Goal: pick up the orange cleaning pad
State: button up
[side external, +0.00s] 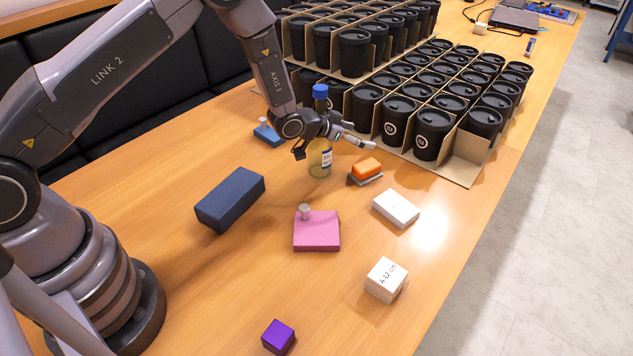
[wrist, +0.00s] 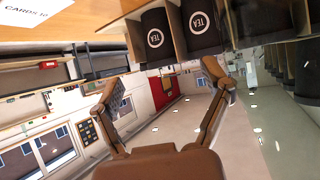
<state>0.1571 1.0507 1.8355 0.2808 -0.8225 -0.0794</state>
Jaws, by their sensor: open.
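The orange cleaning pad (side external: 366,167) lies on a thin grey base on the wooden table, in front of the rows of black cups in the side view. My gripper (side external: 366,142) is above and slightly behind the pad in the picture, apart from it, pointing to the right. Its fingers are spread with nothing between them. In the wrist view my gripper (wrist: 165,84) shows open, aimed out over the room. The pad is not visible in the wrist view.
A bottle with a blue cap (side external: 320,160) stands just left of the pad. Cardboard trays of black cups (side external: 432,133) stand behind. A white box (side external: 396,208), a pink block (side external: 316,231), a dark blue block (side external: 230,199), a labelled cube (side external: 386,280) and a purple cube (side external: 278,337) lie nearer.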

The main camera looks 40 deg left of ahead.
aim_at(366, 164)
notch_tip(366, 164, down, 5)
jog(key=shift+f, duration=0.1)
notch_tip(366, 164, down, 3)
jog(key=shift+r, duration=0.1)
jog(key=shift+x, duration=1.1)
jog(key=shift+w+d+f, duration=0.15)
jog(key=shift+w+f, duration=0.1)
jog(key=shift+w, duration=0.1)
jog(key=c, duration=1.3)
